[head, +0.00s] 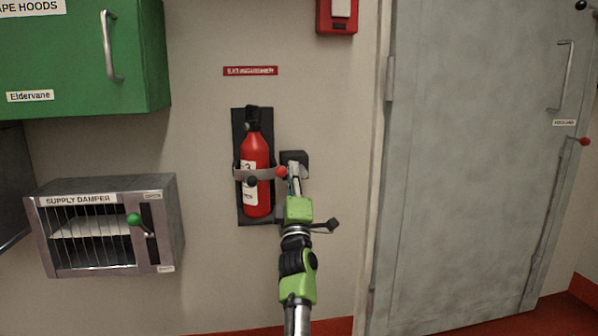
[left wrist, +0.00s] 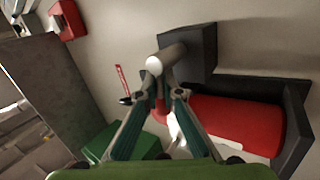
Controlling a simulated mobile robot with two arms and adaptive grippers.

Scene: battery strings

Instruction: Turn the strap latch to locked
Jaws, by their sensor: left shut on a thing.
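The red fire extinguisher (head: 256,185) stands upright in a black wall bracket (head: 240,212). A grey strap (head: 243,174) runs across its front. At the strap's right is the strap latch, with a dark block (head: 297,157) on the wall and a red knob (head: 281,172). My left gripper (head: 291,176) is at the latch, shut on it, and partly covers it. In the left wrist view, my left gripper's fingers (left wrist: 161,90) converge just below a grey cylinder (left wrist: 172,59) on the dark block (left wrist: 203,48). The exact grip is partly hidden. My right gripper is not in view.
A supply damper box (head: 160,195) with a green knob (head: 134,219) is at lower left. A green cabinet (head: 130,60) hangs above it. A grey door (head: 460,180) stands at right. A red wall box (head: 337,14) is above. Bare wall lies between bracket and door.

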